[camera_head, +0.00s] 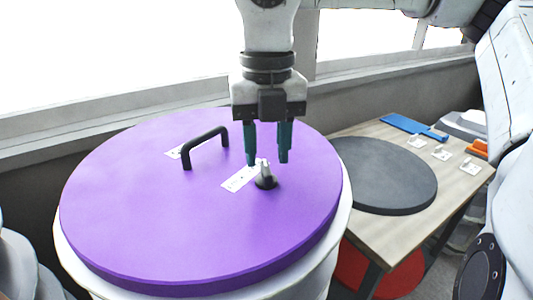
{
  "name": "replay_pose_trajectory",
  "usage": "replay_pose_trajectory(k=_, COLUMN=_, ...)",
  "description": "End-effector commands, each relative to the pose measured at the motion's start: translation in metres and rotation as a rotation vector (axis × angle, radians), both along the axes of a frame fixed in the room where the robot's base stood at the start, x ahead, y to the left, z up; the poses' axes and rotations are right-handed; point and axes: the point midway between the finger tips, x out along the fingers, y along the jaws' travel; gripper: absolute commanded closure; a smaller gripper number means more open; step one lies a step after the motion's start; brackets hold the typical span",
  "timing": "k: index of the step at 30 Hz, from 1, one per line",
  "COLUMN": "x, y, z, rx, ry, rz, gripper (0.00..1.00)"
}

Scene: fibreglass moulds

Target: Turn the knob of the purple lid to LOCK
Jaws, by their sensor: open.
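The round purple lid (140,215) lies flat on a white drum (85,272). Its small knob (265,177) has a dark round base and a light grey grip, and sits right of the middle of the lid. A white label (240,178) lies just left of the knob; its text is too small to read. My gripper (267,160) points down above the knob with its two teal fingers apart. The left finger is by the label and knob, the right finger to the right of the knob. I cannot tell whether either finger touches the knob.
A black arched handle (205,143) stands on the lid, left of the knob, beside a second label (174,153). To the right, a wooden table (450,195) holds a dark grey disc (385,175), a blue item (405,125), an orange item (478,148) and small white pieces (442,154).

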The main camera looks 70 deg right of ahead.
Motion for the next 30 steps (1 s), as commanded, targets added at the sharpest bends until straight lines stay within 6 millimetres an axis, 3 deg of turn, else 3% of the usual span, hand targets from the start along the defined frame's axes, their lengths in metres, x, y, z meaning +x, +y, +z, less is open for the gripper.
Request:
replay_pose_trajectory(k=7, x=0.000, y=0.000, z=-0.024, rx=0.002, ry=-0.001, rz=0.000, gripper=0.60)
replay_pose_trajectory(k=17, x=0.000, y=0.000, z=-0.028, rx=0.000, ry=-0.002, rz=0.001, gripper=0.60)
replay_pose_trajectory(k=30, x=0.000, y=0.000, z=-0.027, rx=0.000, ry=-0.002, rz=0.000, gripper=1.00)
